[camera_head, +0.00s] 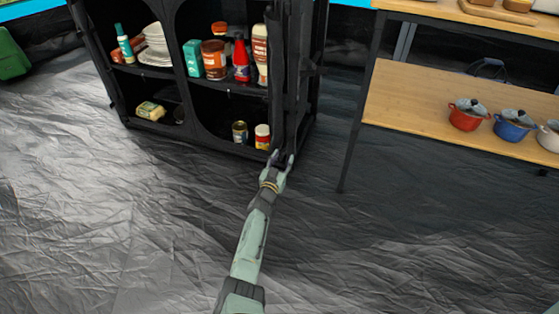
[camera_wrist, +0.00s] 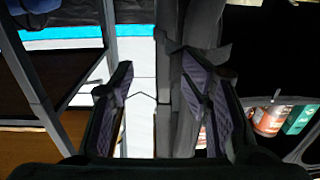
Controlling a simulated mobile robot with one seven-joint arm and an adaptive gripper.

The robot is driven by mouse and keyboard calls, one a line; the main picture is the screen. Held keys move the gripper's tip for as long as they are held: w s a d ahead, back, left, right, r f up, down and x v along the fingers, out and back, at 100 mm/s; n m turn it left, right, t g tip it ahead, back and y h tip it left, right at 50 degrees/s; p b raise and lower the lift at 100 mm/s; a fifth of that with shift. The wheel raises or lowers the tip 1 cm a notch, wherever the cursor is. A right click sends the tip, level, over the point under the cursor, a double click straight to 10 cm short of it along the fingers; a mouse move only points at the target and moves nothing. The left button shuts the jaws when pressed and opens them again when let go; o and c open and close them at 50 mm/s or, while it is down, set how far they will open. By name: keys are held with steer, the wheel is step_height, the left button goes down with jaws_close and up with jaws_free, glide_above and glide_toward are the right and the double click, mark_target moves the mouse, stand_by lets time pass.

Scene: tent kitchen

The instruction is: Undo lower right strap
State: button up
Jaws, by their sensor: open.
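A black fabric cabinet (camera_head: 190,120) stands at the back of the head view with its front open. A rolled dark flap (camera_head: 277,80) hangs down its right front edge. The lower right strap cannot be made out clearly in the head view. My gripper (camera_head: 281,157) is open at the cabinet's lower right front corner, by the bottom of the flap. In the wrist view, my gripper (camera_wrist: 160,78) has its two fingers apart. A grey fabric roll (camera_wrist: 184,105) runs beside the right finger, with a short band-like piece (camera_wrist: 207,57) sticking out near that fingertip. Contact cannot be told.
The cabinet shelves hold plates (camera_head: 155,45), bottles, cans and a jar (camera_head: 262,136). A wooden shelf rack (camera_head: 420,95) with pots (camera_head: 467,114) stands to the right, its leg (camera_head: 350,150) near my gripper. The wrinkled grey floor (camera_head: 110,220) in front is clear.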

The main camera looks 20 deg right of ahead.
steer(key=shift+s+d+r, duration=0.1)
steer(key=shift+s+d, duration=0.15)
steer(key=shift+d, duration=0.4)
steer(key=shift+s+d+r, duration=0.1)
steer(key=shift+s+d, duration=0.1)
steer(key=shift+d, duration=0.4)
steer(key=shift+a+f, duration=0.15)
steer(key=shift+a, duration=0.3)
step_height(320, 180, up, 10)
